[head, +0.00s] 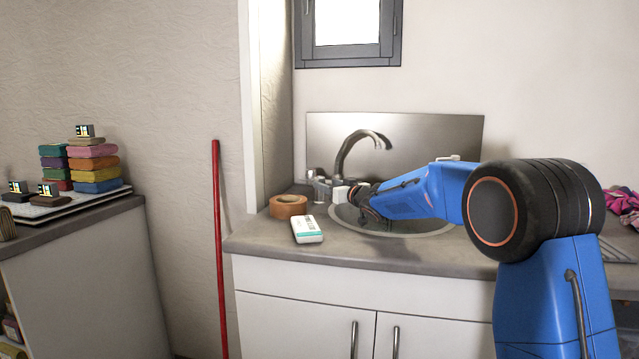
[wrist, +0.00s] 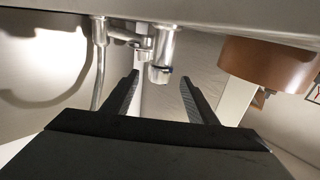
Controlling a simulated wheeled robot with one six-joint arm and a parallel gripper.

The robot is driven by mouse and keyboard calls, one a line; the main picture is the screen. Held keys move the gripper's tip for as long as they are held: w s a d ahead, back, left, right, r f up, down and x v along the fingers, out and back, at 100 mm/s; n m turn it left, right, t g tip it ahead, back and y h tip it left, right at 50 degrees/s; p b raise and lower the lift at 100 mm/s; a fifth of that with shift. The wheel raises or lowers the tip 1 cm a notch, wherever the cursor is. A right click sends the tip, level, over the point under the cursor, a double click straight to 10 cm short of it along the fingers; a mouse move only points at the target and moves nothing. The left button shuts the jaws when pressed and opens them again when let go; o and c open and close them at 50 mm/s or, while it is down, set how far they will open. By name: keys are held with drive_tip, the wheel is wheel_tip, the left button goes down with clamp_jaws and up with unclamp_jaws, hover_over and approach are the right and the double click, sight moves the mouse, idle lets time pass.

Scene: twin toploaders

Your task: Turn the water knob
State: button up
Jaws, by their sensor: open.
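The metal tap (head: 360,145) with its curved spout stands at the back of the round sink (head: 437,231). In the wrist view, the tap's metal body (wrist: 143,43) and a short cylindrical fitting (wrist: 160,68), which looks like the water knob, show ahead of my fingers. My gripper (head: 353,199) is over the left side of the sink, close to the tap's base. It is open in the wrist view (wrist: 161,82). The fitting lies in line with the gap between the fingertips; I cannot tell whether they touch it. The tap's base is partly hidden in the head view.
A brown tape roll (head: 288,206) and a white-and-teal box (head: 307,230) stand on the counter (head: 268,246) left of the sink. The tape roll also shows in the wrist view (wrist: 268,68). A red pole (head: 218,250) leans at the wall. Pink cloth (head: 622,200) lies at right.

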sight(323, 182)
drive_tip(key=shift+x, duration=3.05)
drive_tip(key=shift+c, duration=0.4)
drive_tip(key=c, duration=1)
